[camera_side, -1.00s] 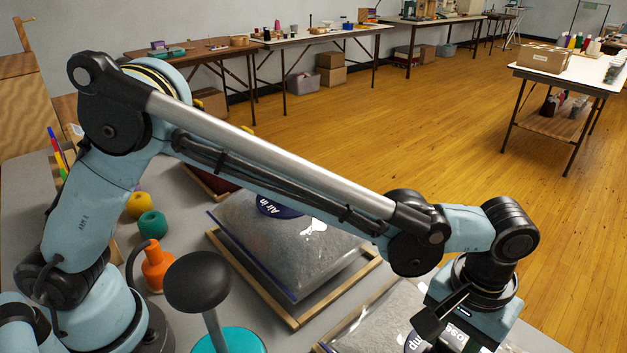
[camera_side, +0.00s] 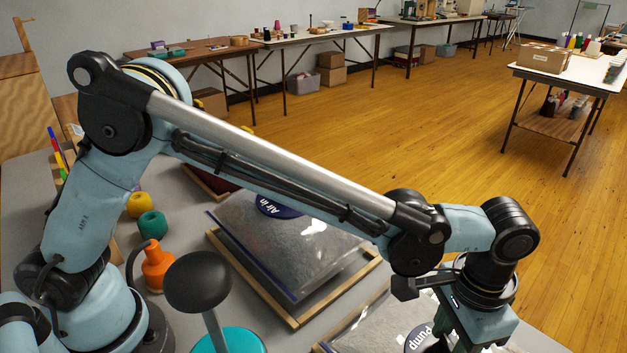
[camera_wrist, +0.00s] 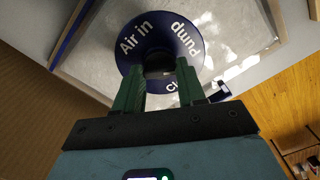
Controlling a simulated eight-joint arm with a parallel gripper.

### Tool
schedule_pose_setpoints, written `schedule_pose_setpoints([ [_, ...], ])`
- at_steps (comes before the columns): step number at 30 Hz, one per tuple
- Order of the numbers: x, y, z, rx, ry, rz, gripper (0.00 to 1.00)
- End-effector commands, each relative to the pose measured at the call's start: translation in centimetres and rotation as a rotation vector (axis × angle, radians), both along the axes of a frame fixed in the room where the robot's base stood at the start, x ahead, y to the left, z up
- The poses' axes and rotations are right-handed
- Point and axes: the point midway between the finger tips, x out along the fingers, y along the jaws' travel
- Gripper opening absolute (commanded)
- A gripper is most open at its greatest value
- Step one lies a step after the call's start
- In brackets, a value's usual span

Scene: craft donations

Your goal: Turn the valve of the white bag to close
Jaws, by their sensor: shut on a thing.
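In the wrist view, a dark blue round valve dial (camera_wrist: 143,28) lettered "Air in", "Pump" and a partly covered word starting "Cl" sits on the pale bag (camera_wrist: 95,45). My gripper (camera_wrist: 159,72) has its two green fingers shut on the dark knob (camera_wrist: 158,63) at the dial's middle. In the side view, my gripper (camera_side: 455,341) reaches down at the bottom right, its fingertips out of frame. The dial (camera_side: 421,341) shows beside it with "Pump" upside down, on the near bag (camera_side: 375,327), which is cut by the frame edge. Which mark the knob points to is unclear.
Another clear bag (camera_side: 245,235) with a blue edge and an "Air in" dial (camera_side: 277,206) lies in a wooden tray (camera_side: 295,322) behind. An orange bottle (camera_side: 157,266), a teal roll (camera_side: 152,225) and a black-topped teal-based object (camera_side: 198,283) stand left.

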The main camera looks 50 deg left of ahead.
Motion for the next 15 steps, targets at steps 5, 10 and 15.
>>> schedule_pose_setpoints([
  [5,0.0,0.0,0.01,0.0,0.0,-0.167,0.09],
  [10,0.01,-0.01,0.01,0.0,0.0,-0.328,0.09],
  [15,-0.01,-0.01,0.01,0.0,0.0,-0.489,0.09],
])
